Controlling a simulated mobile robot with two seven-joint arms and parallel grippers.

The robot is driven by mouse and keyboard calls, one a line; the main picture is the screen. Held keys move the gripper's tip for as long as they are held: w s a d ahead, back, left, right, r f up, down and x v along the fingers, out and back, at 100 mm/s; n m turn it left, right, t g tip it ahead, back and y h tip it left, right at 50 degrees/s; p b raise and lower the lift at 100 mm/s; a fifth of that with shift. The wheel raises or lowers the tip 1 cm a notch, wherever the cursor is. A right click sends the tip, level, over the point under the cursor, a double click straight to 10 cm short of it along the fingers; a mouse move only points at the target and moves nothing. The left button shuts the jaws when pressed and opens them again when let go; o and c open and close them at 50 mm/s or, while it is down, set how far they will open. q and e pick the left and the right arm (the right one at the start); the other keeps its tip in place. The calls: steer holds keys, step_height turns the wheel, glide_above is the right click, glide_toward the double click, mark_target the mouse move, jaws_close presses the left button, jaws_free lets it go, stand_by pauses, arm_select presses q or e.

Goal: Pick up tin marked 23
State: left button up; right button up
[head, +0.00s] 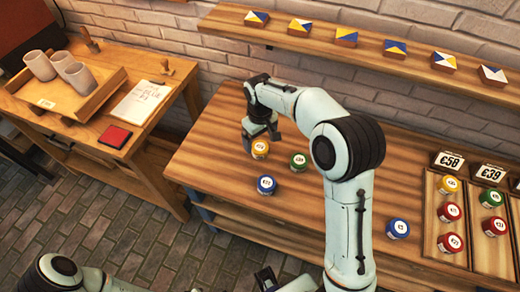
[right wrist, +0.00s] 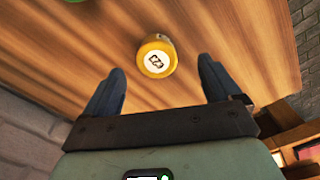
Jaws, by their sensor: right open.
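A yellow tin (head: 260,149) with a white round label stands on the wooden table, close below my right gripper (head: 261,134). In the right wrist view the yellow tin (right wrist: 157,55) lies just beyond the fingertips, between the lines of the two fingers. Its label shows turned dark figures that I cannot read surely. My right gripper (right wrist: 161,75) is open and empty. A green tin (head: 299,162) and a blue tin (head: 266,185) stand near it. Part of my left arm shows at the bottom edge of the head view; its jaw state is unclear.
Another blue tin (head: 397,228) stands right of my right arm. Divided wooden trays (head: 455,262) with yellow, green and red tins and price signs (head: 448,162) are at the right. A side table (head: 85,138) holds cups in a tray. A wall shelf (head: 300,43) carries painted tiles.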

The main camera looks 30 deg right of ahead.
mark_target(260, 147)
steer(key=shift+w+d+f, duration=0.1)
steer(key=shift+w+f, duration=0.05)
steer(key=shift+f, duration=1.05)
steer(key=shift+w+d+f, duration=0.1)
steer(key=shift+w+f, duration=0.05)
steer(key=shift+f, duration=1)
steer(key=shift+w+f, duration=0.15)
steer(key=shift+f, duration=1.05)
steer(key=c, duration=1.2)
